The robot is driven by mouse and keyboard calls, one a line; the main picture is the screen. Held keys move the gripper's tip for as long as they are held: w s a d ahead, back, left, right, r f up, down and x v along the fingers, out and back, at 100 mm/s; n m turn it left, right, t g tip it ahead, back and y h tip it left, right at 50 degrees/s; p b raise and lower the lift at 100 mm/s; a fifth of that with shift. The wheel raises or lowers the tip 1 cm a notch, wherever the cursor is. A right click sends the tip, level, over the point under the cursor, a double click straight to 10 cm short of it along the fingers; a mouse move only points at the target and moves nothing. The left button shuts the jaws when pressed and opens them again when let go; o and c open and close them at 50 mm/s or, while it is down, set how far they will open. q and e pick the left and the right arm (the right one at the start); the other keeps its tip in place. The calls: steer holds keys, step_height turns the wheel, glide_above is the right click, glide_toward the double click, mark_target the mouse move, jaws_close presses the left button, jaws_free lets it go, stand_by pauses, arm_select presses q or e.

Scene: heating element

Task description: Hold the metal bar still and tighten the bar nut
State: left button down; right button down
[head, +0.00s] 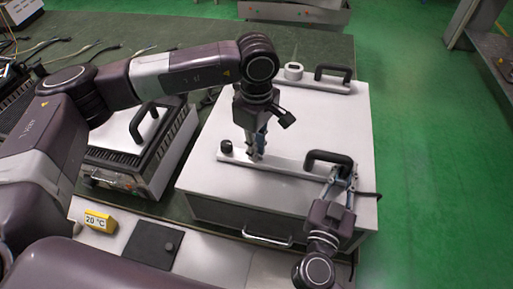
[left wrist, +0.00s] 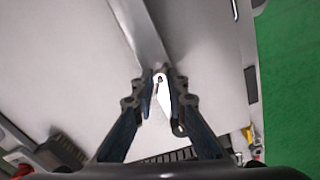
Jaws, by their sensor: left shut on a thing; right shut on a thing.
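The near metal bar (head: 285,168) lies across the top of a white box. A black knob-like nut (head: 226,146) stands at its left end and a black handle (head: 329,156) at its right end. My left gripper (head: 256,155) points down and is shut on the bar, a little right of the nut and apart from it. In the left wrist view the bar (left wrist: 145,35) runs into the closed fingers (left wrist: 160,82). My right gripper (head: 344,176) is shut at the bar's right end, beside the handle; its exact contact is partly hidden.
The white box (head: 205,185) has a front handle (head: 267,238). A second bar (head: 313,85) with a white nut (head: 293,71) lies farther back. A grill-like device (head: 135,160) stands left, with a yellow 20 °C display (head: 99,221) and a dark plate (head: 152,246) in front.

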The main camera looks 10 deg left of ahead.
arm_select(q)
steer(key=m, duration=0.3)
steer(key=shift+m, duration=2.2)
steer(key=c, duration=1.9)
jaws_free()
step_height(320, 180, up, 12)
